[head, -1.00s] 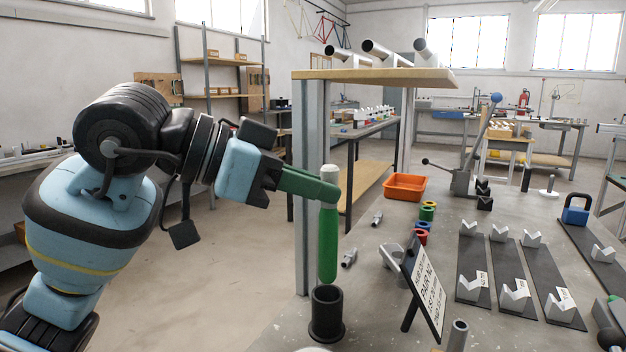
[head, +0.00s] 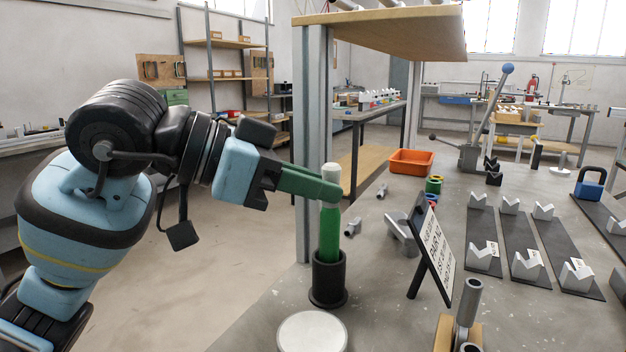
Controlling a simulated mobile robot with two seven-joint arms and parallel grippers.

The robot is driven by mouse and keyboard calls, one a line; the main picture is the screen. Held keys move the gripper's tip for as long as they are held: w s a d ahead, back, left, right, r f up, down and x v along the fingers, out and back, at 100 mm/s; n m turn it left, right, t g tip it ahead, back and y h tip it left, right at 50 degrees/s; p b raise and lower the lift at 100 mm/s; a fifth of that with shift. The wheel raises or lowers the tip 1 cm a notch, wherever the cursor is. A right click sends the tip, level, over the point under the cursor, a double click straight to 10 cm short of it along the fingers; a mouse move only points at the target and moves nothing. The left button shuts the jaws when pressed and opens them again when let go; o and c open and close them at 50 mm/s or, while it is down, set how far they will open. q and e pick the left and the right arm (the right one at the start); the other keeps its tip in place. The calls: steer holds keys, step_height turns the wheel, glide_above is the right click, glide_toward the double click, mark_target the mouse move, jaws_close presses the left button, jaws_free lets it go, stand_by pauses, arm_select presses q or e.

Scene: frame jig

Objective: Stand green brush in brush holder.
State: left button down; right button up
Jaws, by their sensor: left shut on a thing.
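The green brush (head: 329,232) is upright, with a pale tip (head: 331,172) at its top. Its lower end is inside the mouth of the black brush holder (head: 327,282), so its bottom is hidden. The holder is a dark round cup standing on the grey bench top near its left edge. My left gripper (head: 325,190) comes in from the left with green fingers, shut on the brush near its upper end. My right gripper is not in view.
A pale round disc (head: 312,332) lies in front of the holder. A tilted sign (head: 432,253) stands to its right, with a metal tube (head: 468,302) nearer. A grey post (head: 312,150) and wooden shelf (head: 380,27) rise behind. An orange bin (head: 411,162) sits farther back.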

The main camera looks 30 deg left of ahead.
arm_select(q)
steer(key=c, duration=1.3)
jaws_free()
steer(key=v, duration=0.8)
steer(key=shift+d+p, duration=0.1)
steer(key=shift+p, duration=0.2)
